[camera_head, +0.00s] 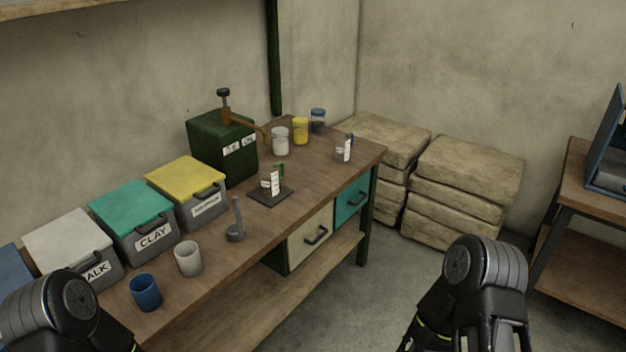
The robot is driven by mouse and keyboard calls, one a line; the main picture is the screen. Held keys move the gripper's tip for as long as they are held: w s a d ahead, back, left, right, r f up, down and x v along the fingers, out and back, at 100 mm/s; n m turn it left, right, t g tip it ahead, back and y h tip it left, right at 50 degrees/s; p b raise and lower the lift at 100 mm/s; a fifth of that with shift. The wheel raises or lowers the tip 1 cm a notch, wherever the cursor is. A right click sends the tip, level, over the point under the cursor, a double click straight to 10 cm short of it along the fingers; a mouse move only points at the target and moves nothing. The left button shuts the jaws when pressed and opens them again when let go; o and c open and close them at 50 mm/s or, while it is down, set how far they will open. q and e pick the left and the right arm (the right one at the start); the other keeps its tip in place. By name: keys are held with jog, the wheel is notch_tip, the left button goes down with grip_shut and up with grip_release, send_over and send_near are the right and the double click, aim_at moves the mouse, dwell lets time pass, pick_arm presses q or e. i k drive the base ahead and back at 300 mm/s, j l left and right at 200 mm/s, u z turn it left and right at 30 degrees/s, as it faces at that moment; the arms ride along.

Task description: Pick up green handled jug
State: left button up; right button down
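The green handled jug (270,184) is a small white vessel with a printed label and a green handle on its right side. It stands upright on a dark square plate (284,194) near the middle of the workbench (225,240). A similar labelled jug with a blue handle (343,151) stands at the bench's far right end. Dark links of my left arm show at the bottom left and of my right arm at the bottom right, both well apart from the jug. Neither gripper's fingers are in view.
A grey ladle-like tool (235,233), white cup (188,259) and blue cup (145,292) stand nearer on the bench. Lidded bins (151,239) and a green dispenser (207,145) line the wall side. Several jars (300,132) stand behind. Stacked sacks (465,185) sit right; floor between is clear.

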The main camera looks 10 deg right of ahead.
aim_at(269, 179)
jog(key=i+l, duration=0.2)
jog(key=l, duration=0.3)
jog(key=i+l, duration=0.2)
jog(key=l, duration=0.3)
jog(key=i+l+u, duration=0.1)
jog(key=l, duration=0.4)
jog(key=i+l, duration=0.3)
jog(key=l, duration=0.2)
jog(key=i+l, duration=0.2)
jog(key=l, duration=0.35)
jog(key=i+l+u, duration=0.1)
jog(key=l, duration=0.4)
jog(key=i+l, duration=0.25)
jog(key=l, duration=0.25)
jog(key=i+l, duration=0.2)
jog(key=l, duration=0.35)
